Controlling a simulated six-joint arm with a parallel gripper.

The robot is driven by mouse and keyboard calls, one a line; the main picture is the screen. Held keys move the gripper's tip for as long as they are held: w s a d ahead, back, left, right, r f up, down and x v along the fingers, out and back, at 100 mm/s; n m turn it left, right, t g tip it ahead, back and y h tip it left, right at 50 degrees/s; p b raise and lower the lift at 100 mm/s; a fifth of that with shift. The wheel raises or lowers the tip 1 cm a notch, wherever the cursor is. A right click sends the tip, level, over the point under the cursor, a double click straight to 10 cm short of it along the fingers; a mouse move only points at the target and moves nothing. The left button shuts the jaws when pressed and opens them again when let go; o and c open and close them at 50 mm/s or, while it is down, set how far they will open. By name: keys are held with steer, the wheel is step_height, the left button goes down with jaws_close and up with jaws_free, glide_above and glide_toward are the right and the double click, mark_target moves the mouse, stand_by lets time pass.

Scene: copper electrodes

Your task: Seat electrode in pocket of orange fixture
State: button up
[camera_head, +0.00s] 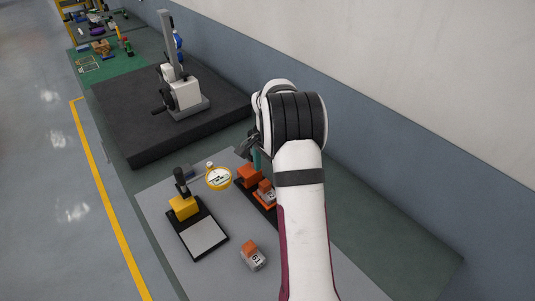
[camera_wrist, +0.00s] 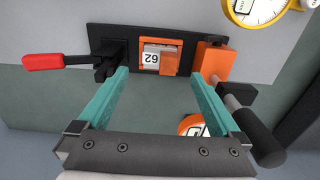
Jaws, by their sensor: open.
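The orange fixture (camera_wrist: 172,62) sits on a black base plate in the wrist view; it also shows in the head view (camera_head: 249,175), partly hidden behind my arm. An electrode marked 62 (camera_wrist: 151,58), with a pale grey block, is at the fixture's pocket between the tips of my gripper. I cannot tell how deep it sits. My gripper (camera_wrist: 159,74) is open, its teal fingers apart on either side of the electrode, with nothing visibly held. Another electrode, marked 61 (camera_head: 254,259), with an orange top and grey block, stands apart on the grey mat.
A red-handled clamp (camera_wrist: 45,62) is left of the fixture in the wrist view, and an orange block (camera_wrist: 213,61) is right. Bare grey mat (camera_head: 205,279) lies in front.

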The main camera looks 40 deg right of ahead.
step_height(320, 180, up, 9)
steer(key=shift+f, duration=0.2)
stand_by(0.3)
